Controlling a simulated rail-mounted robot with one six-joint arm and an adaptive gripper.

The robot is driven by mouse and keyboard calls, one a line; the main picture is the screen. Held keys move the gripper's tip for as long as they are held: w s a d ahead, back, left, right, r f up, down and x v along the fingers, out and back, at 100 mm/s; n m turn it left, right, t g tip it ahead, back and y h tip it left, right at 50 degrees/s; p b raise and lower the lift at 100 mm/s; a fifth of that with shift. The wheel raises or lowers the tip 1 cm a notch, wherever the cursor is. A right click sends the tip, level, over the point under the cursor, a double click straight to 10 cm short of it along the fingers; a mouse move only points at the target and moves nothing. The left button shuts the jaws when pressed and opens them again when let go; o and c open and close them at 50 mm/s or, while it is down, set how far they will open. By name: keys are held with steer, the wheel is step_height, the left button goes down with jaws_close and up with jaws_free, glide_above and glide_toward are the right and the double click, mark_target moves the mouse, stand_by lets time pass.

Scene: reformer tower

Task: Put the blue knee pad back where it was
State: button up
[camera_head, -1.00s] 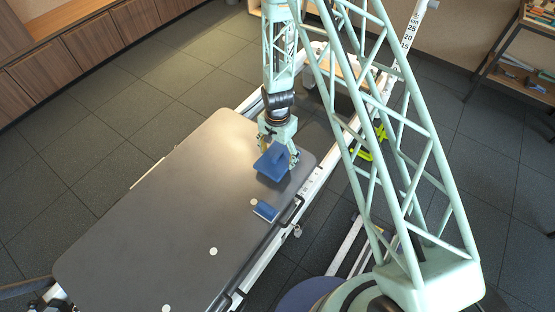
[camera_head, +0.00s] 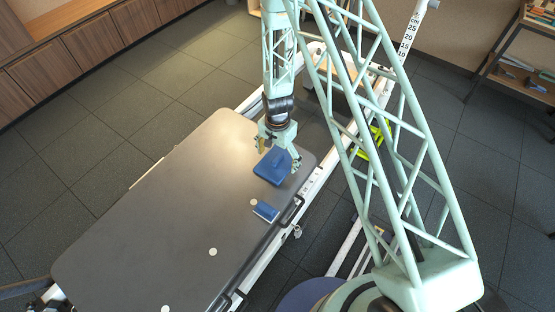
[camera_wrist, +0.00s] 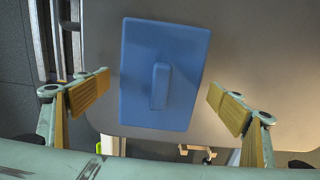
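The blue knee pad (camera_head: 270,168), a flat slab with a raised block on top, is near the far end of the grey table top. In the wrist view the pad (camera_wrist: 140,110) fills the middle, with its block upward. My gripper (camera_head: 277,150) is just above and beside it. In the wrist view my gripper (camera_wrist: 158,90) is open, with a finger on each side of the pad's block and no finger touching it. Whether the pad rests flat on the top is hard to tell.
The grey table top (camera_head: 170,220) is mostly bare. A smaller blue block (camera_head: 265,211) and several white discs (camera_head: 213,252) lie on it. A black side rail (camera_head: 290,212) runs along its right edge. A shelf (camera_head: 515,65) stands at the back right.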

mark_target(278, 158)
steer(key=shift+r, duration=0.1)
stand_by(0.3)
step_height(278, 158, up, 12)
steer(key=p, duration=0.2)
stand_by(0.7)
steer(key=shift+r, duration=0.1)
stand_by(0.7)
